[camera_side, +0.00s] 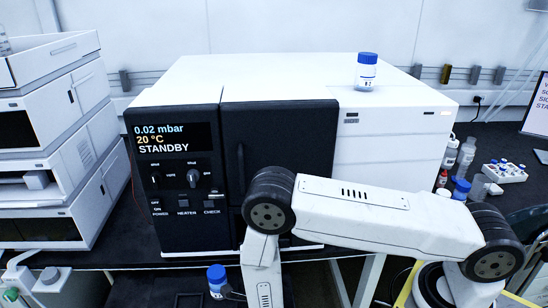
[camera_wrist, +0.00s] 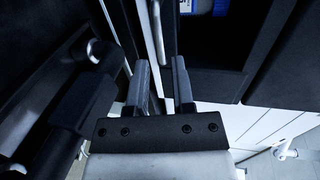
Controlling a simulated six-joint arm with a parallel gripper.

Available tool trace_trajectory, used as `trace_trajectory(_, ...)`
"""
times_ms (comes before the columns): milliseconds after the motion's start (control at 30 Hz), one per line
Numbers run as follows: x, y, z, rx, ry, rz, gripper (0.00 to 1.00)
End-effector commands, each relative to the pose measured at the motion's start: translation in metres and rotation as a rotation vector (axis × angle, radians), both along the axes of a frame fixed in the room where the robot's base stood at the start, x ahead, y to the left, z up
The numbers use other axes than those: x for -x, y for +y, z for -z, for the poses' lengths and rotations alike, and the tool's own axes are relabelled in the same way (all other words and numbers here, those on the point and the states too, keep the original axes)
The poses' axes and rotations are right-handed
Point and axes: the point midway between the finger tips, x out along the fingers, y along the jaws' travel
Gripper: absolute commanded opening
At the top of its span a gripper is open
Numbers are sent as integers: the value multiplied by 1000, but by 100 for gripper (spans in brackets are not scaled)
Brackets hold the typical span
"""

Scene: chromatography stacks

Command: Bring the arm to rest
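My arm shows in the side view, reaching left across the front of the oven and bending down at the elbow. Its end is below the frame there. In the wrist view my gripper (camera_wrist: 161,72) has its two dark fingers apart, with nothing between them. The oven (camera_side: 330,150) is a white cabinet with a black front; its display reads 0.02 mbar, 20 °C, STANDBY. A blue-capped bottle (camera_side: 367,72) stands upright on top of it.
Another blue-capped bottle (camera_side: 216,280) is low, just left of my forearm. Stacked white instruments (camera_side: 60,140) stand at left. Several bottles (camera_side: 462,160) and a white vial rack (camera_side: 505,172) are on the bench at right. In the wrist view, a dark bar (camera_wrist: 70,115) lies close left of the gripper.

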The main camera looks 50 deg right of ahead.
Motion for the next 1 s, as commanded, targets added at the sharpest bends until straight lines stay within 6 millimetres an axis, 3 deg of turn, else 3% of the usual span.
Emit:
trace_trajectory(667,7,4,-6,-18,-10,26,30)
trace_trajectory(1000,21,-30,-39,-252,-146,353,30)
